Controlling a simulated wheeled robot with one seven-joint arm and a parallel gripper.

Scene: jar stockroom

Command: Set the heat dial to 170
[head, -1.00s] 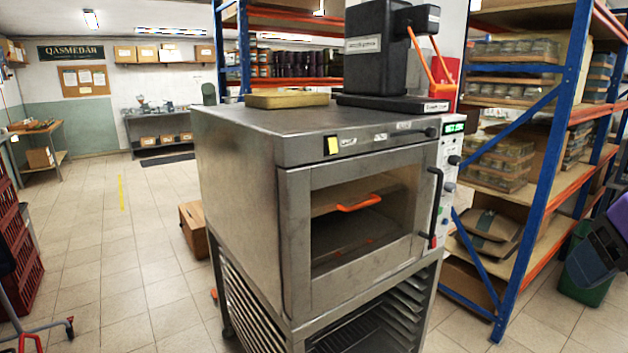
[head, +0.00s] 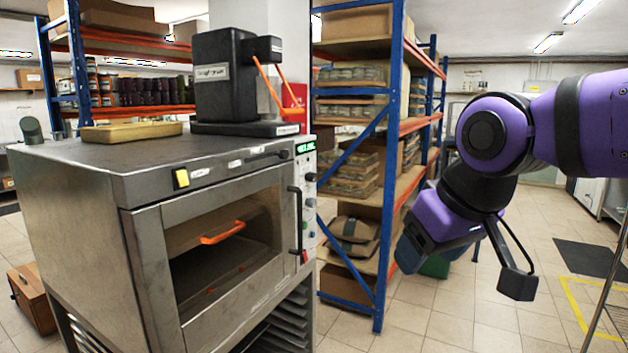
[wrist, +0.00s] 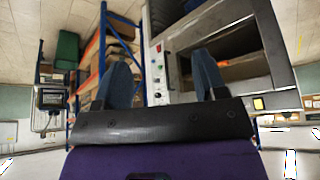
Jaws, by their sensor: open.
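The steel oven (head: 150,230) stands at the left in the head view. Its narrow white control panel (head: 306,225) is on the right of its front, with a lit green display (head: 305,148) on top and a dark knob (head: 311,177) below. The wrist view is upside down and shows the panel (wrist: 155,62) with several small knobs. I cannot tell which is the heat dial or read its setting. My gripper (head: 408,254) hangs right of the oven, apart from it. In the wrist view its two blue fingers (wrist: 162,80) are spread and empty, with the panel beyond them.
A black machine with orange levers (head: 225,85) and a yellowish tray (head: 130,132) sit on the oven. A dark vertical door handle (head: 296,215) is beside the panel. Blue-and-orange shelving (head: 390,150) stands behind. The floor at the right is mostly open.

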